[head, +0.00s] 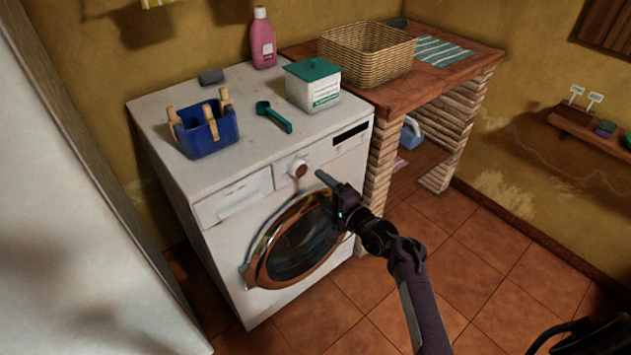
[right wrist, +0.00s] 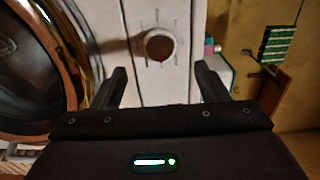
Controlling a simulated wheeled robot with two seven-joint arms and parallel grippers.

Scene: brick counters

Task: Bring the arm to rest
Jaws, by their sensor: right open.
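My right gripper (head: 330,182) is in front of the washing machine (head: 225,215), a little to the right of its round dial (head: 300,169). In the right wrist view the two dark fingers of the gripper (right wrist: 162,84) are spread apart with nothing between them. The dial (right wrist: 159,45) shows beyond the fingertips, roughly centred between them and apart from them. The right arm reaches up from the bottom of the head view, across the right edge of the round door (head: 298,250), which looks closed. My left gripper is not in view.
On the machine stand a blue peg basket (head: 208,140), a green scoop (head: 274,117), a lidded box (head: 313,92) and a pink bottle (head: 263,42). A brick counter (head: 440,86) with a wicker basket (head: 366,58) stands to the right. The tiled floor (head: 470,265) at right is mostly clear.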

